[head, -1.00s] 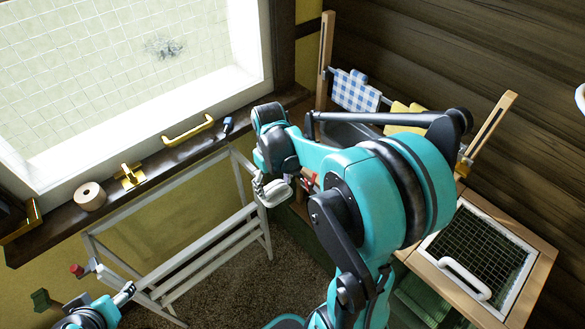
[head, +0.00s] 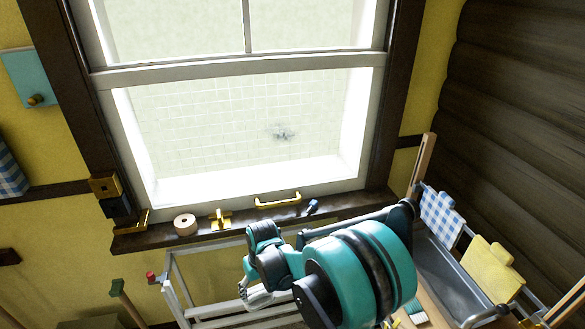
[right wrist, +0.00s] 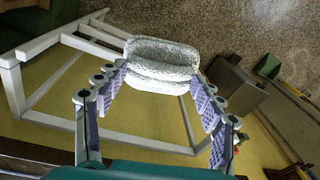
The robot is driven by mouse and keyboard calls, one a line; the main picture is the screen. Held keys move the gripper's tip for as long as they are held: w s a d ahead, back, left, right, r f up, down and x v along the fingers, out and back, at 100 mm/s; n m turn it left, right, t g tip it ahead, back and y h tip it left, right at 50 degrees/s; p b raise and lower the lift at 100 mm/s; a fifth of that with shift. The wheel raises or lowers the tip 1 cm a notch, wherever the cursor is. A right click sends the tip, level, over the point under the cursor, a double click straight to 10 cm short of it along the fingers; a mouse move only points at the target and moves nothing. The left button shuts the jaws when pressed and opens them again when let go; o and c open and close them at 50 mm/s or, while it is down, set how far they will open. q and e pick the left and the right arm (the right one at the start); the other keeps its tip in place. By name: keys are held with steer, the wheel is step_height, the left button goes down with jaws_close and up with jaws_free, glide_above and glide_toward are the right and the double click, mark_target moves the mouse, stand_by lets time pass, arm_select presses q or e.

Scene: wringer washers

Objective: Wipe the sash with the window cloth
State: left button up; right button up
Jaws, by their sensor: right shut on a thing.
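My right gripper (right wrist: 160,78) is shut on a folded, pale grey, textured window cloth (right wrist: 162,55), held between the fingertips. In the head view the cloth (head: 258,296) shows below the sill, over the white rack, apart from the sash. My right arm hides part of the gripper there. My left gripper is not in view.
A white rack (head: 205,275) stands below. Checked (head: 442,214) and yellow (head: 493,266) cloths hang at the right.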

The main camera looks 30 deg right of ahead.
steer(key=w+d+r+m+t+y+p, duration=0.35)
steer(key=w+r+t, duration=0.45)
steer(key=w+r, duration=0.95)
steer(key=d+r+m+t+h+p, duration=0.1)
steer(key=d+r+m+t+h, duration=0.2)
steer(key=d+r, duration=0.35)
steer(key=w+d+r+m+t+h+p, duration=0.1)
steer(key=d+r+m+t+h, duration=0.15)
steer(key=d, duration=0.65)
steer(key=d+r+m+t+h+p, duration=0.2)
steer(key=d+r+m+t+h, duration=0.1)
steer(key=d+r, duration=0.3)
steer(key=w+d+f, duration=0.1)
steer(key=w+d, duration=0.2)
steer(key=w, duration=0.2)
steer(key=shift+w, duration=0.35)
steer(key=shift+x, duration=0.9)
